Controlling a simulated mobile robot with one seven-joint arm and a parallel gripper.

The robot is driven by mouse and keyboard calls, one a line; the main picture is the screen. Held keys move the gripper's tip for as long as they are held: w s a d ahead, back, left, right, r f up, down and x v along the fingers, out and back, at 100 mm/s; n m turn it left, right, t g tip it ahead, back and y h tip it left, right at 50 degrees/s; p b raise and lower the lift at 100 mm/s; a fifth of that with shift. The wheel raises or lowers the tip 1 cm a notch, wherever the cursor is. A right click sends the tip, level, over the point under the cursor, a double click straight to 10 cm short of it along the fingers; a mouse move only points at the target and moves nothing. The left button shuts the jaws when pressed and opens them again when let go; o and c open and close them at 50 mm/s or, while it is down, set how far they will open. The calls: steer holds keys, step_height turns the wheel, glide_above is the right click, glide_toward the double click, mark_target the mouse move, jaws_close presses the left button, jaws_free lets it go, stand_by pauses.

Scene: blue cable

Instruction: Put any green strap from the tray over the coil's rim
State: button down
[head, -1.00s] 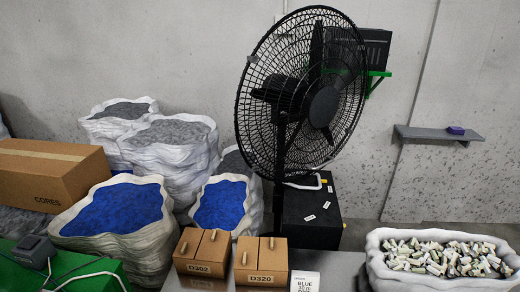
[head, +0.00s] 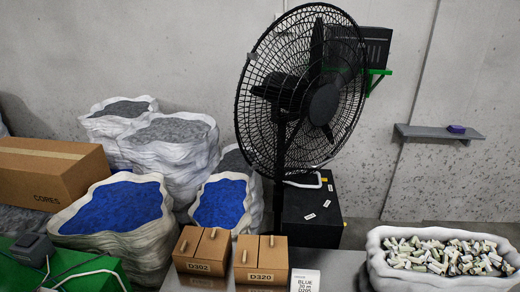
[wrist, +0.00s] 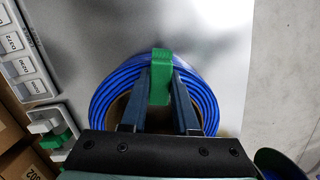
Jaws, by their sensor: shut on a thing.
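In the wrist view, my gripper (wrist: 161,78) is shut on a green strap (wrist: 160,62), held between its two fingertips. The strap lies across the top of the blue cable coil (wrist: 105,95) as seen from the wrist, its upper end at the coil's outer edge. I cannot tell whether it touches the coil or goes around the rim. My fingers and wrist hide the coil's middle and lower part. A tray (wrist: 63,112) at the lower left holds white straps and a green strap (wrist: 62,139). The head view shows neither the coil nor my gripper.
A labelled grey strip (wrist: 22,55) lies at the left in the wrist view, near brown boxes (wrist: 10,135). Bare grey surface is right of the coil. In the head view, brown boxes (head: 260,260), a black fan (head: 300,90) and a full sack (head: 440,280) stand ahead.

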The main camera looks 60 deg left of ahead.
steer(key=shift+f, duration=0.2)
steer(key=shift+r, duration=0.2)
steer(key=shift+r+p, duration=0.3)
steer(key=shift+p, duration=0.3)
steer(key=shift+r, duration=0.15)
steer(key=shift+f, duration=0.45)
stand_by(0.8)
steer(key=shift+c, duration=2.1)
jaws_free()
